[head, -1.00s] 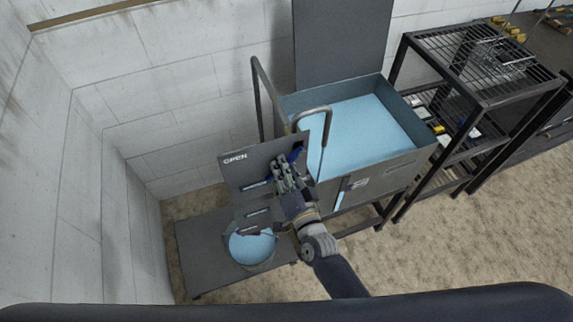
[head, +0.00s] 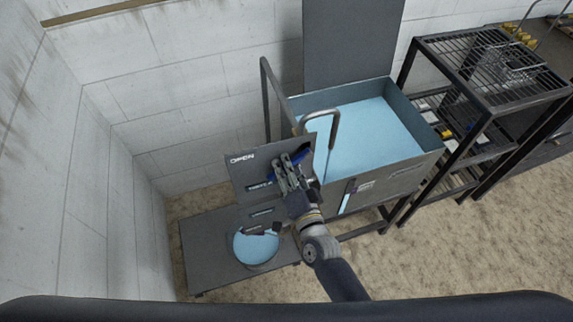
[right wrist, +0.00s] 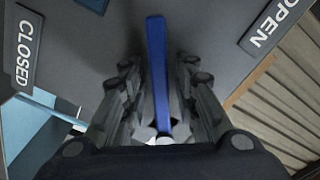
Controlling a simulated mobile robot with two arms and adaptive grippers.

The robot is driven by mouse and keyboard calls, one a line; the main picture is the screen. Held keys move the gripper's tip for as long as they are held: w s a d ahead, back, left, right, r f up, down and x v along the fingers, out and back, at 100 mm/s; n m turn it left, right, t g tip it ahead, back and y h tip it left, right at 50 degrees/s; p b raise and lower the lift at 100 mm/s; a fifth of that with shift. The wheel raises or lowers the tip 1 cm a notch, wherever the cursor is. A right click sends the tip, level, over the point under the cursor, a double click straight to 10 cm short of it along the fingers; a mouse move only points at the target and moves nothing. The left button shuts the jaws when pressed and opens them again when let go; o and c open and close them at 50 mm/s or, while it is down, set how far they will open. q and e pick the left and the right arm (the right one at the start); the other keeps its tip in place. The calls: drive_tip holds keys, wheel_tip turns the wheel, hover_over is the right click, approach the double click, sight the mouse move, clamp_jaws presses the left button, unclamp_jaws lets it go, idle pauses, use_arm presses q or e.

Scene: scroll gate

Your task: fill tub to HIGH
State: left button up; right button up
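A grey gate panel (head: 240,172) carries OPEN, THROTTLE and CLOSED labels; CLOSED (right wrist: 24,50) and OPEN (right wrist: 268,22) read clearly in the right wrist view. A blue handle (right wrist: 156,70) lies between the fingers of my right gripper (right wrist: 157,75). The fingers look apart, with gaps beside the handle. In the head view my right gripper (head: 292,165) covers part of the panel near THROTTLE. A round tub (head: 257,263) with light blue liquid stands below, partly hidden by dark label plates. A rectangular tank (head: 418,105) holds blue liquid. My left gripper is out of view.
A light blue vertical strip (head: 347,196) shows on the tank front. Bent grey pipes (head: 266,95) rise by the tank. A dark platform (head: 205,250) lies under the tub. A black wire shelf (head: 490,70) stands right. A pale wall closes the left side.

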idle(0.3)
drive_tip(key=v, duration=1.2)
idle(6.5)
